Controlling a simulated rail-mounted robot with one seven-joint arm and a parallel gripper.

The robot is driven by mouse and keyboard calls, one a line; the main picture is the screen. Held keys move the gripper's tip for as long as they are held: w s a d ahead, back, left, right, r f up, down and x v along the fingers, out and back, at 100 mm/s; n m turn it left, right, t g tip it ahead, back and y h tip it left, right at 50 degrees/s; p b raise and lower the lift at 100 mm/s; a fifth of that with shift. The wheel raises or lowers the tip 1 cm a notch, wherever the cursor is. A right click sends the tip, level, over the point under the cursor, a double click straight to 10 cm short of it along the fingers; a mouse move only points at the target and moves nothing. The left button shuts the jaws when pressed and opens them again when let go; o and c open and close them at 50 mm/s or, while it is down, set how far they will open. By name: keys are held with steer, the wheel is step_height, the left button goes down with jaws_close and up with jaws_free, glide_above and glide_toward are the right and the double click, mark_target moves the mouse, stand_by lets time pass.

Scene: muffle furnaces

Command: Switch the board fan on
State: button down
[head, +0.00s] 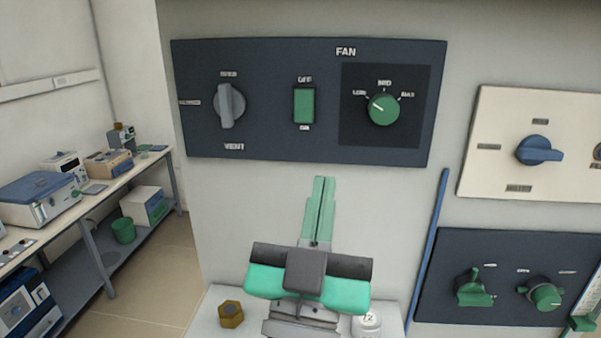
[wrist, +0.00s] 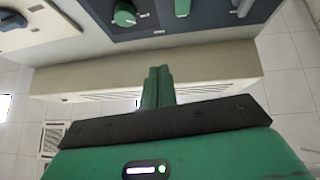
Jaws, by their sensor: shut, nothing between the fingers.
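The dark fan panel (head: 270,140) is on the pale wall. Its green rocker switch (head: 304,105) sits between an upper label that seems to read OFF and a lower, blurred one. I cannot tell which way the rocker is tipped. It also shows at the top edge of the wrist view (wrist: 182,8). My gripper (head: 324,182) is shut and empty, its green fingers pointing up just below the panel, a little right of the switch. In the wrist view the closed fingers (wrist: 158,70) are apart from the panel.
A green speed knob (head: 384,109) is right of the switch and a grey vent knob (head: 230,105) left. A cream panel with a blue knob (head: 539,150) and a lower dark panel (head: 440,290) are at right. A brass nut (head: 231,314) stands near my arm. Wall below the fan panel is bare.

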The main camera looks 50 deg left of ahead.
mark_target(303, 112)
steer(key=a+f, duration=0.1)
steer(key=s+a+g+y, duration=0.1)
steer(key=a, duration=0.1)
steer(key=a+f+n+y, duration=0.1)
steer(key=shift+s+a+f+g, duration=0.15)
steer(key=shift+s+f+g, duration=0.1)
steer(key=shift+f+g, duration=0.15)
steer(key=shift+r, duration=0.1)
steer(key=p+x, duration=0.1)
steer(key=x, duration=0.3)
steer(key=f+p+x, duration=0.1)
steer(key=x, duration=0.3)
steer(key=w+a+p+x, duration=0.1)
steer(key=x, duration=0.3)
steer(key=shift+f, duration=0.3)
steer(key=shift+w+a+f, duration=0.1)
steer(key=shift+w+a, duration=0.2)
steer(key=shift+f, duration=0.1)
